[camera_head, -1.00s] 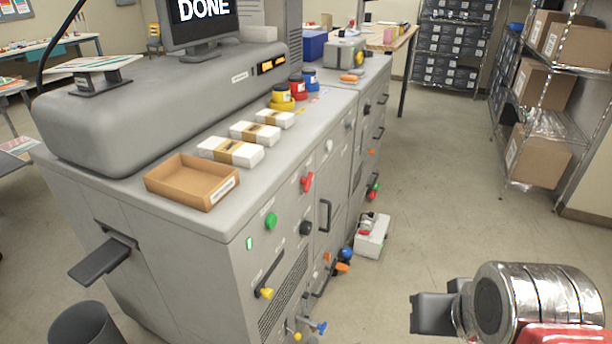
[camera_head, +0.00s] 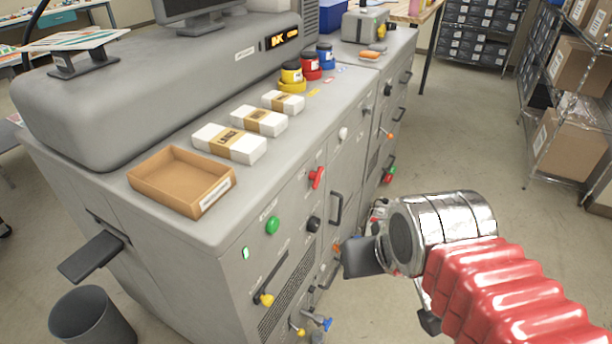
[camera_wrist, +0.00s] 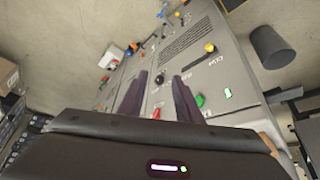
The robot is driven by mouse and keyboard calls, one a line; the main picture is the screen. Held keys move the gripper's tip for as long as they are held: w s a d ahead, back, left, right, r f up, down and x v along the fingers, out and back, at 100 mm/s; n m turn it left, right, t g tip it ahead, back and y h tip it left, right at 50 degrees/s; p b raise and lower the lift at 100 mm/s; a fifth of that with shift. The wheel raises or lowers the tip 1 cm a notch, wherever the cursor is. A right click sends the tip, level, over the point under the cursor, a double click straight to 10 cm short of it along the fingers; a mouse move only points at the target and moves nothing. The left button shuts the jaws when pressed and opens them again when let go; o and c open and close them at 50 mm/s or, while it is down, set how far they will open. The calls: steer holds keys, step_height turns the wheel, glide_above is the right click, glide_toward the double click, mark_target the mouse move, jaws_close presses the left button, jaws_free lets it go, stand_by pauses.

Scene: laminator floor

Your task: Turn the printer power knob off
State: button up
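The printer is a long grey cabinet (camera_head: 215,225) with controls on its front. A red knob (camera_head: 317,178), a black round knob (camera_head: 313,224), a green button (camera_head: 272,225) and a small lit green switch (camera_head: 246,253) sit there. Their labels are too small to read, so I cannot tell which is the power knob. In the wrist view the red knob (camera_wrist: 156,113) and black knob (camera_wrist: 160,79) show between the fingers, with the green button (camera_wrist: 200,100) to the right. My gripper (camera_head: 356,258) is open and empty, right of the panel; its fingers (camera_wrist: 158,88) appear apart from the knobs.
A yellow-knobbed lever (camera_head: 266,299) and blue and yellow valves (camera_head: 318,321) stick out low on the front. Door handles (camera_head: 336,208) protrude too. A bin (camera_head: 92,318) stands at the left. Shelving with boxes (camera_head: 567,140) is at the right; the floor between is open.

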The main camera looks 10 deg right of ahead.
steer(key=shift+w, duration=0.1)
steer(key=shift+o, duration=0.9)
steer(key=w+a+f+m+g+y, duration=0.25)
steer(key=w+m+y, duration=0.3)
steer(key=m, duration=0.35)
steer(key=w+a+f+m+g+y, duration=0.2)
steer(key=w+f+m+y, duration=0.25)
steer(key=w+m, duration=0.35)
steer(key=w+d+f+m+t+y, duration=0.4)
steer(key=w+d+m+t, duration=0.5)
steer(key=w+d+m, duration=0.5)
steer(key=d+f+m, duration=0.1)
steer(key=m, duration=0.2)
steer(key=shift+w+f+t, duration=0.15)
steer(key=shift+w+t, duration=0.05)
steer(key=shift+t, duration=0.15)
